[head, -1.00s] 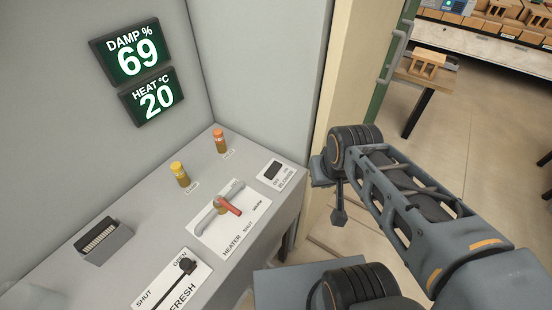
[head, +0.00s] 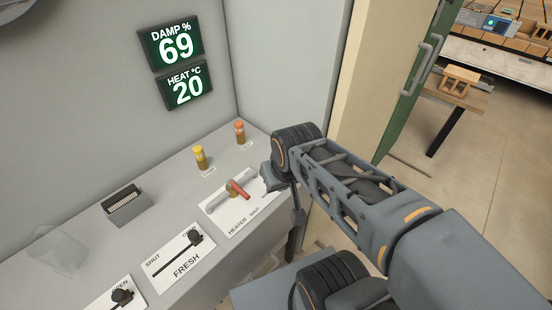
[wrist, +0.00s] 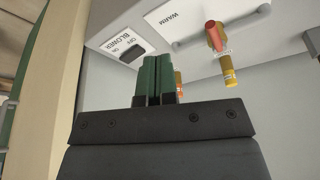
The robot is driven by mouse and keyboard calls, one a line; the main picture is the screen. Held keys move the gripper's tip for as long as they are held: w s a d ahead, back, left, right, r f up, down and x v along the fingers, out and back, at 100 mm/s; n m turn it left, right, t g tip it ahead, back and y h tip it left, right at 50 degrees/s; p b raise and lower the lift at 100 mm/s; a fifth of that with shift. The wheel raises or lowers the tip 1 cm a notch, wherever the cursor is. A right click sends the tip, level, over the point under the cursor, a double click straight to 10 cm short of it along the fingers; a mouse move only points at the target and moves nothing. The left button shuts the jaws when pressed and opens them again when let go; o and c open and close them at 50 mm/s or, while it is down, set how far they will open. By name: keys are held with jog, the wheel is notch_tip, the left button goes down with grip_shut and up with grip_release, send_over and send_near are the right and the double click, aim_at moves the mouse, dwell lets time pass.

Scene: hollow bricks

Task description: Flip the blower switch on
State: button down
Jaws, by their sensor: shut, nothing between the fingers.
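The blower switch (wrist: 129,54) is a dark rocker on a white plate marked BLOWER, OFF and ON; the wrist view shows it just beyond and left of my fingertips. I cannot tell which way the rocker is tipped. My gripper (wrist: 157,62) has green fingers pressed together with nothing between them, apart from the plate as far as I can see. In the head view my arm covers the blower plate, and the fingers are hard to make out.
The heater plate with its red lever (head: 238,188) and the fresh lever plate (head: 180,252) lie along the grey counter. Displays (head: 172,50) read damp 69, heat 20. A green door (head: 412,90) stands right.

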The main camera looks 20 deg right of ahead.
jog(key=w+d+r+m+g+h, duration=0.1)
jog(key=w+d+m, duration=0.3)
jog(key=w+m, duration=0.2)
jog(key=w+d+r+m+g, duration=0.2)
jog(key=w+d+m, duration=0.2)
jog(key=w+m, duration=0.3)
jog(key=shift+w+h+b, duration=0.3)
jog(key=shift+w+h, duration=0.1)
jog(key=shift+w, duration=0.45)
jog(key=shift+f, duration=0.15)
jog(key=f, duration=0.4)
jog(key=d+f, duration=0.1)
jog(key=f, duration=0.4)
jog(key=w+d+f, duration=0.1)
jog(key=f, duration=0.3)
jog(key=shift+f+p, duration=0.3)
